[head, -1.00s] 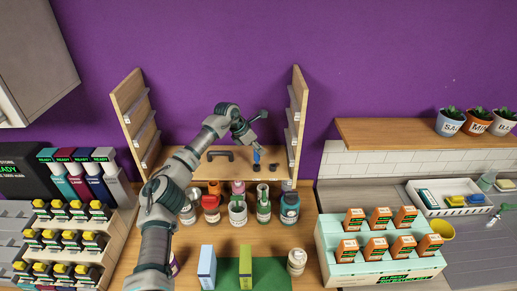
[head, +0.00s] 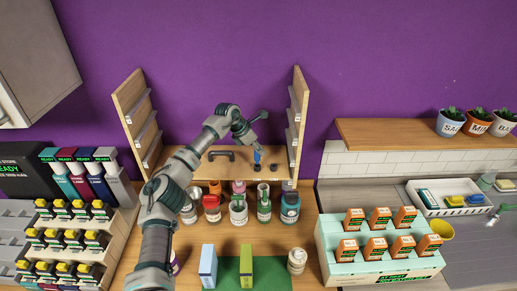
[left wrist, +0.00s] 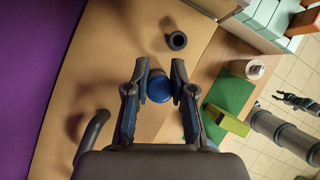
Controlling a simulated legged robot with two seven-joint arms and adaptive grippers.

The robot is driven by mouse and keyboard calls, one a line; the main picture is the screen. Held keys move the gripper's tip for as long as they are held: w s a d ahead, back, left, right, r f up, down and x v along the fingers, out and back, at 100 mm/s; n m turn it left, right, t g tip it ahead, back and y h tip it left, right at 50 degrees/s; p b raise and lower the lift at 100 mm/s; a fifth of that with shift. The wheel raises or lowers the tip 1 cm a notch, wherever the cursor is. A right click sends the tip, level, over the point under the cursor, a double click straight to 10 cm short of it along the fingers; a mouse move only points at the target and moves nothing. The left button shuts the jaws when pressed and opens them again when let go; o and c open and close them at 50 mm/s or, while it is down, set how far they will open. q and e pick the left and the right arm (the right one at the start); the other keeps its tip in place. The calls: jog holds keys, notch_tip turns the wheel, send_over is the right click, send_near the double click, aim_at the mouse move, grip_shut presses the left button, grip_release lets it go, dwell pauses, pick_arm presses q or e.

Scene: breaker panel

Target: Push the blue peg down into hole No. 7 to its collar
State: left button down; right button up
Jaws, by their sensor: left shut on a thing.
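The blue peg (head: 257,156) stands near the right side of the wooden shelf board (head: 205,171) at the back. In the left wrist view its round blue top (left wrist: 159,88) shows between the fingers. My left gripper (head: 257,147) reaches down from above; in the left wrist view it (left wrist: 160,74) is shut on the peg. The peg's lower end, its collar and hole No. 7 are hidden or too small to make out. A dark fingered shape (left wrist: 298,103) at the right of the left wrist view looks like my right gripper; its opening is too small to read.
Upright side racks (head: 297,115) flank the board. Several jars (head: 264,205) stand below it. A green mat (head: 271,278) holds upright boxes.

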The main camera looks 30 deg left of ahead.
pick_arm(q)
jog(key=shift+f, duration=1.45)
dwell(0.3)
jog(key=c, duration=0.9)
grip_release()
jog(key=v, duration=1.1)
jog(key=shift+s+a+r, duration=0.2)
jog(key=shift+r, duration=0.1)
